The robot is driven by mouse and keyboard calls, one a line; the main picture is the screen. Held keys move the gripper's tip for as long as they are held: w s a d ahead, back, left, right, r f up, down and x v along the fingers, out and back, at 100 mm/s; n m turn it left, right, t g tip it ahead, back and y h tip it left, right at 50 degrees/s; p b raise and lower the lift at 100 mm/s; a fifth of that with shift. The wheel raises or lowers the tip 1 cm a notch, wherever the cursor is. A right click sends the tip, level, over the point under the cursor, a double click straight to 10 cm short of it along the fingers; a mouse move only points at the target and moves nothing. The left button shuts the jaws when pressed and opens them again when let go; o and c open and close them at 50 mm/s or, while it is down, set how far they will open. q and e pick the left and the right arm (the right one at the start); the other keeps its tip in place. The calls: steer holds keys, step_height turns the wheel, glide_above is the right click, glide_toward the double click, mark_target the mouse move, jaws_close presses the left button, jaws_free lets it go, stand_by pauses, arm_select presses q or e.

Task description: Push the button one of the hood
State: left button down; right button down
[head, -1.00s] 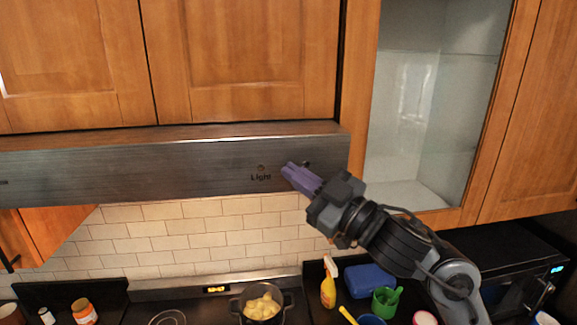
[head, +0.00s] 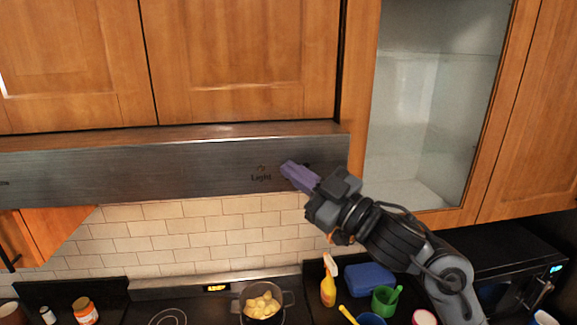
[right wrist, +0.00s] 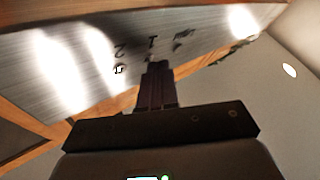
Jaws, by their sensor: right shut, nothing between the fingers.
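The hood (head: 130,172) is a brushed steel band under the wooden cabinets. A small button with the label "Light" (head: 261,178) shows on its front. My right gripper (head: 287,166) has purple fingers, shut and empty, at the hood front just right of "Light". In the right wrist view the fingertips (right wrist: 158,66) lie just below the label "1" (right wrist: 152,43), close to the steel. The label "2" (right wrist: 119,49) is left of it. Button one itself is hidden by the fingers, and I cannot tell whether they touch it. My left gripper is not in view.
Below are a pot of yellow food (head: 262,305), a spray bottle (head: 328,282), a blue box (head: 369,279), a green cup (head: 385,300) and a microwave (head: 515,280). The space before the hood's left part is clear.

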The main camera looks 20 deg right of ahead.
stand_by(0.3)
steer(key=shift+s+a, duration=0.15)
steer(key=shift+s, duration=0.4)
steer(key=s+a+p, duration=0.1)
steer(key=s, duration=0.5)
stand_by(0.4)
steer(key=shift+a, duration=0.1)
steer(key=shift+f, duration=0.1)
